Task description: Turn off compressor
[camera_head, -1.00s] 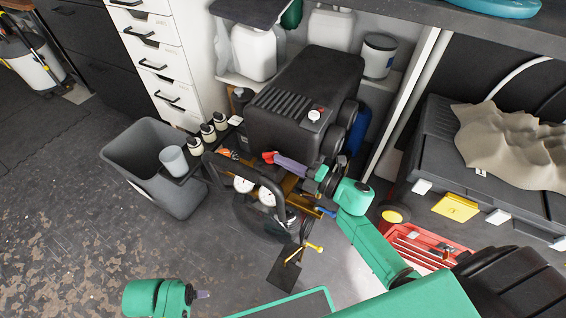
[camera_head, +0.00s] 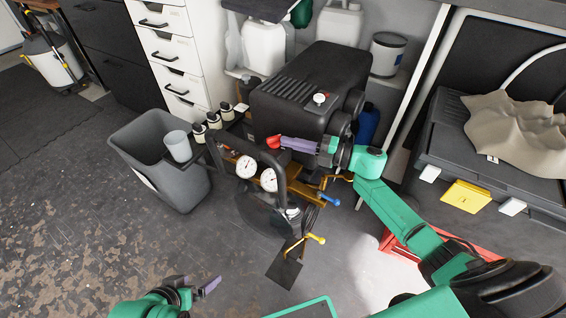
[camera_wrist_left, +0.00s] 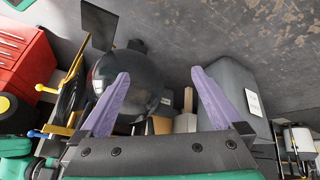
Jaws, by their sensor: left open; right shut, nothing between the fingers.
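The compressor (camera_head: 300,105) stands with its black ribbed housing near the shelf. A red part (camera_head: 272,142) shows low at the front of the housing. My right gripper (camera_head: 284,142) is shut, its purple fingertips right at this red part; I cannot tell if they touch. My left gripper (camera_head: 212,286) is open and empty, low in the head view, apart from the compressor. The left wrist view shows its spread purple fingers (camera_wrist_left: 162,95).
A grey bin (camera_head: 165,185) stands left of the compressor. A yellow-handled valve (camera_head: 317,238) and a blue-handled valve (camera_head: 333,202) stick out at its front. A red toolbox (camera_wrist_left: 22,50) shows in the left wrist view. The floor at lower left is clear.

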